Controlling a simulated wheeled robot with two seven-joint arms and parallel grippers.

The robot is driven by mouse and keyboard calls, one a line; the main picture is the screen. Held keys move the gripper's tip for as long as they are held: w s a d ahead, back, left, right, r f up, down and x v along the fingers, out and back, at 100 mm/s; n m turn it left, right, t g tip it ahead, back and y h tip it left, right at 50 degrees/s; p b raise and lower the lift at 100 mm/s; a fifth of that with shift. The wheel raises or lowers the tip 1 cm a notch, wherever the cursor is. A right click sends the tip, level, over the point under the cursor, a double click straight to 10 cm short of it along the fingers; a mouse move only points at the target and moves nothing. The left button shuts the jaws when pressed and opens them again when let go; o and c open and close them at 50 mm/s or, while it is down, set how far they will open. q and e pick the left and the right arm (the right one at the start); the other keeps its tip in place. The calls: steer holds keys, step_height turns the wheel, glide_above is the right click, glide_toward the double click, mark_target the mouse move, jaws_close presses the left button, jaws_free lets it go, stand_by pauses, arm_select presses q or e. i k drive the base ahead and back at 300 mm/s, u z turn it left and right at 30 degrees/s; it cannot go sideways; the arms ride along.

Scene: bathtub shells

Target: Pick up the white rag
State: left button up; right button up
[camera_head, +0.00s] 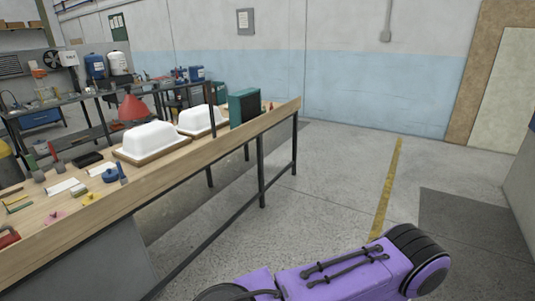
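The long wooden workbench (178,163) runs from the lower left toward the middle of the view. Two small flat white pieces lie on it at the left, one nearer (62,186) and one a little farther right (101,168). I cannot tell whether either is the white rag. Two white bathtub shells, a nearer one (150,141) and a farther one (202,120), rest upside down on wooden bases. A purple link of my arm shows at the bottom, over the floor and apart from the bench. Neither gripper is in view.
A teal-framed dark box (244,106) stands near the bench's far end. Small tools and a blue item (110,175) lie around the white pieces. A red cone (131,107) is behind the bench. The floor right of the bench is clear.

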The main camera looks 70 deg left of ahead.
mark_target(78, 191)
steer(key=u, duration=3.35)
steer(key=i, duration=0.5)
